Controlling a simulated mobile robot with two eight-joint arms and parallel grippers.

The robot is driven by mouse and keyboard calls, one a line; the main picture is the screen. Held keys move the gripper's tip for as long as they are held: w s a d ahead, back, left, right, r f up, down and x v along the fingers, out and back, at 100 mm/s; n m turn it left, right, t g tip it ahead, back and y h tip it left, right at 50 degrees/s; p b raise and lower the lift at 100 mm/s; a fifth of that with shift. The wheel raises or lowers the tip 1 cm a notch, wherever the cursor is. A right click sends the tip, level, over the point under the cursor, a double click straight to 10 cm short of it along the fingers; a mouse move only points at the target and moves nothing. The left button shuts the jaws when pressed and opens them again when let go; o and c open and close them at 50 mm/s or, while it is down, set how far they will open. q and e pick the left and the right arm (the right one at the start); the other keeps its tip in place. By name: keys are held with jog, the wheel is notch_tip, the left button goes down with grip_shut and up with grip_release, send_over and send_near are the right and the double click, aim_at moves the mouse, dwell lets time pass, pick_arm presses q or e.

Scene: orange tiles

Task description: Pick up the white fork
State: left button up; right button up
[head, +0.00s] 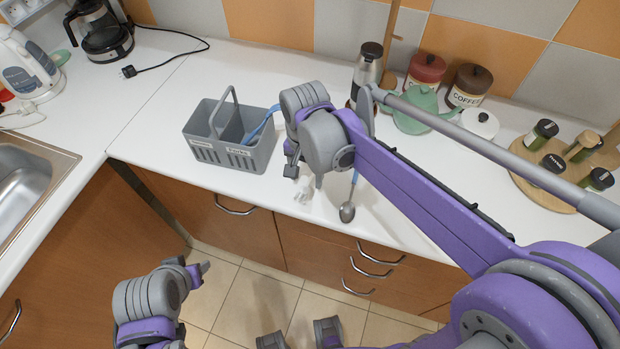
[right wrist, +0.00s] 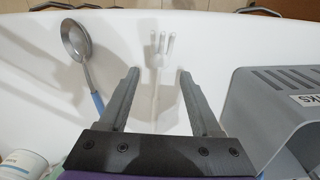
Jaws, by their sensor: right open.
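The white fork (head: 303,194) lies on the white counter near its front edge, partly hidden by my right gripper in the head view. In the right wrist view the fork (right wrist: 161,48) shows its tines pointing up the picture, with its handle running down between the fingers. My right gripper (head: 304,172) is open above the fork; its two fingers (right wrist: 158,78) stand on either side of the handle with nothing between them. My left gripper (head: 198,272) is at the lower left, away from the counter; its jaw opening is unclear.
A spoon with a blue handle (head: 347,212) lies right of the fork. A grey cutlery caddy (head: 247,158) holding a blue utensil stands to the left. A metal flask, green teapot (head: 420,113) and jars stand behind. The counter's front edge is close to the fork.

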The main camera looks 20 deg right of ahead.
aim_at(305, 190)
notch_tip(305, 190, down, 2)
jog(key=shift+f, duration=0.25)
grip_shut()
